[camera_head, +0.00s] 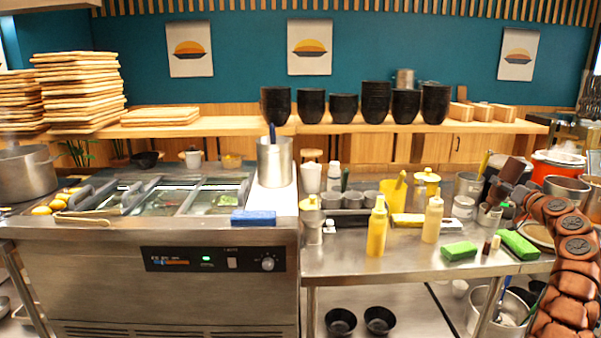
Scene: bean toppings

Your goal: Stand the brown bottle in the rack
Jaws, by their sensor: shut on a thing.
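My copper-coloured segmented arm rises at the right edge and bends left over the steel counter. My gripper (514,190) is at its end, small and dark, and is shut on a dark brown piece that looks like the brown bottle (513,169), held tilted above the counter. The gripper's fingers and the bottle's lower part are hard to tell apart. I cannot clearly make out the rack; a row of small metal containers (353,200) stands at the counter's back, left of my gripper and apart from it.
A yellow bottle (377,228) and a pale yellow bottle (433,219) stand on the counter (340,262). Green sponges (459,250) lie at the front right. An orange-red pot (556,168) stands at the right. The counter's front left is mostly bare.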

